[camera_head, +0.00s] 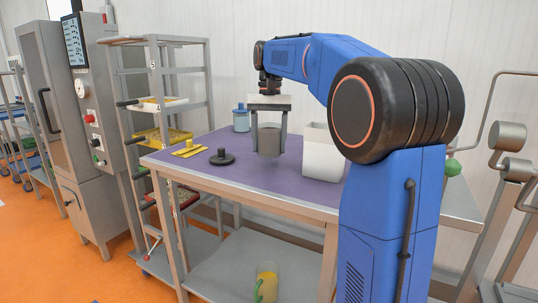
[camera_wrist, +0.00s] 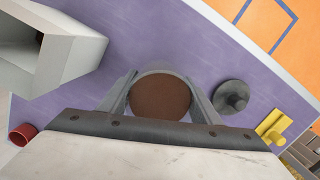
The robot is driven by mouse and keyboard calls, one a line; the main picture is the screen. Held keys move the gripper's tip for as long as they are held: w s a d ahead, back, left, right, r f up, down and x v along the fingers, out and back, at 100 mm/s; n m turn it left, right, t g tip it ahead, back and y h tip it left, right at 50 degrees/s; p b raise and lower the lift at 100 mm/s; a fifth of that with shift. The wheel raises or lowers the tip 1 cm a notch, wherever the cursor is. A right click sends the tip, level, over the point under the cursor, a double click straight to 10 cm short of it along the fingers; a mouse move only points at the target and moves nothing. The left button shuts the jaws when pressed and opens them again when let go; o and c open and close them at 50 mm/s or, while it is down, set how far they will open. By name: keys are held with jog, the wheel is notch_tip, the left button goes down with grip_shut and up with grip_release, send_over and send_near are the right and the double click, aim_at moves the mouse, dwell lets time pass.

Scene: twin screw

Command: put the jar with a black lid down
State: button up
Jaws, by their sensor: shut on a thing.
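My gripper (camera_head: 269,128) points down over the purple table top and is shut on a grey jar (camera_head: 268,143), one finger on each side. In the wrist view the jar's round top (camera_wrist: 160,95) is brown, and I see no black lid on it. A dark round piece with a knob, like a lid (camera_head: 222,157), lies flat on the table left of the jar; it also shows in the wrist view (camera_wrist: 231,97). The jar looks upright. I cannot tell whether its base touches the table.
A white bin (camera_head: 322,157) stands close right of the jar. A blue lidded jar (camera_head: 241,119) stands behind left. A yellow piece (camera_head: 189,148) lies near the table's left end. A red cup (camera_wrist: 22,134) shows in the wrist view. Purple surface (camera_head: 243,172) in front is clear.

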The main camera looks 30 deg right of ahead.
aim_at(269, 153)
jog(key=shift+f, duration=1.85)
jog(key=shift+f, duration=0.15)
jog(key=o, duration=1.2)
jog(key=shift+o, duration=0.2)
notch_tip(269, 153, up, 12)
jog(key=w, duration=0.1)
jog(key=shift+d, duration=0.4)
